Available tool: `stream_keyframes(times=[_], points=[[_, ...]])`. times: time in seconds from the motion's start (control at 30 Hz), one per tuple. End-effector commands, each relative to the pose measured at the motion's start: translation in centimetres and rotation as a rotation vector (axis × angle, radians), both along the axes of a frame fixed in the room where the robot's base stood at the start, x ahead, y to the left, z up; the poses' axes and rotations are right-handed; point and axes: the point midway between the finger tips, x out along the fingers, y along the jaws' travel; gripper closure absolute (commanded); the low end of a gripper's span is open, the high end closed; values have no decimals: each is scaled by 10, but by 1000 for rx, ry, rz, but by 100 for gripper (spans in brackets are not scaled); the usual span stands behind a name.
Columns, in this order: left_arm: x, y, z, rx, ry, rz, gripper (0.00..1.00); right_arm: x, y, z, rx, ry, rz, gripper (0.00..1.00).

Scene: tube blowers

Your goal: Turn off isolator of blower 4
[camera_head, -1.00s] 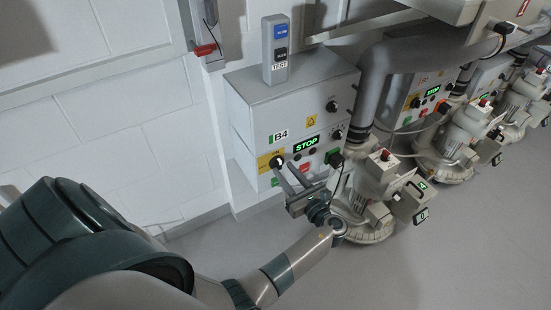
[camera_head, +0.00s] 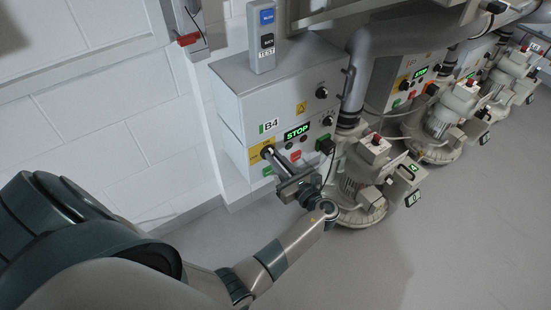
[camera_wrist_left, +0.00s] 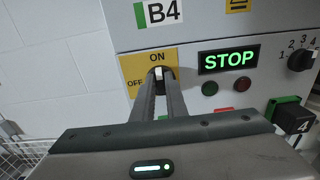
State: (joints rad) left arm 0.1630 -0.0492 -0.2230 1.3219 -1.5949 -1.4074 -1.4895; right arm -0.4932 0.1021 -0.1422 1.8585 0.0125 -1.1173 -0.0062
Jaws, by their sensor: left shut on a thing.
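The B4 control box (camera_head: 290,100) stands against the wall, with a lit green STOP display (camera_head: 297,132). Its isolator switch (camera_wrist_left: 158,74) sits on a yellow plate (camera_wrist_left: 136,68) marked ON at the top and OFF at the left. The light tip of the knob points up at ON. My left gripper (camera_head: 272,156) reaches the isolator, with its fingers (camera_wrist_left: 159,92) shut on the knob, one on each side. The fingers hide most of the knob. My right gripper is in neither view.
Right of the isolator are indicator lamps (camera_wrist_left: 209,88), a numbered rotary knob (camera_wrist_left: 301,60) and a connector marked 4 (camera_wrist_left: 296,116). A grey TEST box (camera_head: 265,38) stands on top. The blower (camera_head: 362,180) stands close right of my forearm. The floor in front is clear.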

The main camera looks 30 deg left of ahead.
Motion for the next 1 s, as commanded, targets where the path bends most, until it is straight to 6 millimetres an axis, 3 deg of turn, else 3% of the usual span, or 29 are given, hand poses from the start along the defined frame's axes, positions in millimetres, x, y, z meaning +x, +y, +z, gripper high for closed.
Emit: stream_keyframes(times=[0.53, 1.0], points=[[-2, 1, -1, -74, -181, 0, 100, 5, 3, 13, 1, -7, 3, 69], [-5, 3, -4, -234, -567, 1, 100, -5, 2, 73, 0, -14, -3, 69]])
